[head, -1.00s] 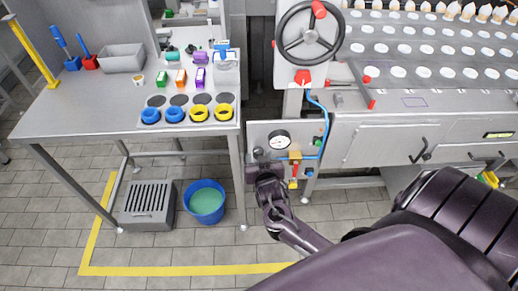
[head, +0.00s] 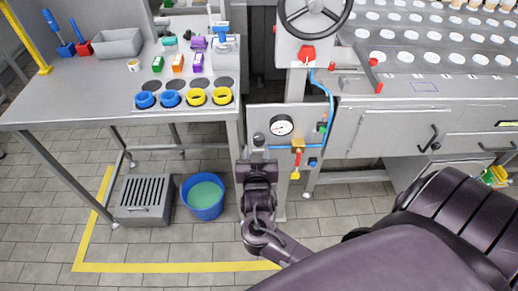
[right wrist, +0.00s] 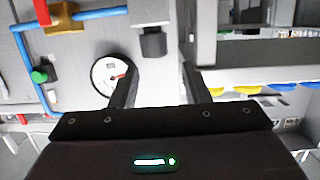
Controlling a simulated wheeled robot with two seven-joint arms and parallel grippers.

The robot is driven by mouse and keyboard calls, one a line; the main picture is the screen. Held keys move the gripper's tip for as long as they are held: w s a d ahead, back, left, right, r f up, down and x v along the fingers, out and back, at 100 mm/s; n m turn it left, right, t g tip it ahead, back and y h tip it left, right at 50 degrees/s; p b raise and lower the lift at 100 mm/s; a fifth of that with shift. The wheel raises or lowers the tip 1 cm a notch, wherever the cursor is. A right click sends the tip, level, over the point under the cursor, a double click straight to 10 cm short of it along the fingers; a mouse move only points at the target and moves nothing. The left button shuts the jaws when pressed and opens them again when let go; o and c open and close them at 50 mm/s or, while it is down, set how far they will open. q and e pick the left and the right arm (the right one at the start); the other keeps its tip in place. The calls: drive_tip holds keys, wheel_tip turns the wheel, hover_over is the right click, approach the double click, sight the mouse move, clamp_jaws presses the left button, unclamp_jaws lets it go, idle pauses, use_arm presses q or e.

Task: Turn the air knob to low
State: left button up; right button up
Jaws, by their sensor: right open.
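The air knob (head: 259,139) is a small dark knob on the grey panel, left of the round white gauge (head: 281,125). In the right wrist view the black knob (right wrist: 153,42) is beyond the fingers, beside the gauge (right wrist: 108,75). Its pointer mark and any low label are too small to read. My right gripper (head: 257,163) is just below and in front of the knob. In the right wrist view its two fingers (right wrist: 160,85) are apart with nothing between them, and the knob is clear of them. My left gripper is out of view.
A blue hose (head: 330,105), brass fitting (head: 298,145) and red-yellow valve handle (head: 297,165) are right of the gauge. A handwheel (head: 314,12) is above. A table (head: 75,105) stands left, with a blue bucket (head: 202,197) and grey box (head: 145,200) on the floor.

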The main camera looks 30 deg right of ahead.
sight(258, 143)
drive_tip(key=w+d+f+m+h+b, duration=0.1)
drive_tip(key=b, duration=0.1)
drive_tip(key=w+d+m+h+b, duration=0.1)
drive_tip(key=w+h+b, duration=0.1)
drive_tip(key=b, duration=0.1)
drive_tip(key=w+d+f+m+g+h+b, duration=0.1)
drive_tip(key=h+b, duration=0.1)
drive_tip(key=b, duration=0.1)
drive_tip(key=shift+w+d+f, duration=0.3)
drive_tip(key=shift+w+f, duration=0.05)
drive_tip(key=shift+w, duration=0.05)
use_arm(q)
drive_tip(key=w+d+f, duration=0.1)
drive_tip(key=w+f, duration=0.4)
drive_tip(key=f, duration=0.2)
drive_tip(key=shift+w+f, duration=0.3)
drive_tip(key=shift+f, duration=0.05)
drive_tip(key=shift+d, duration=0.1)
use_arm(e)
drive_tip(key=shift+c, duration=0.2)
drive_tip(key=c, duration=0.6)
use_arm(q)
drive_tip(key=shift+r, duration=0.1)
use_arm(e)
drive_tip(key=shift+c, duration=0.2)
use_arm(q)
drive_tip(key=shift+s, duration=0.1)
use_arm(e)
drive_tip(key=shift+t, duration=0.3)
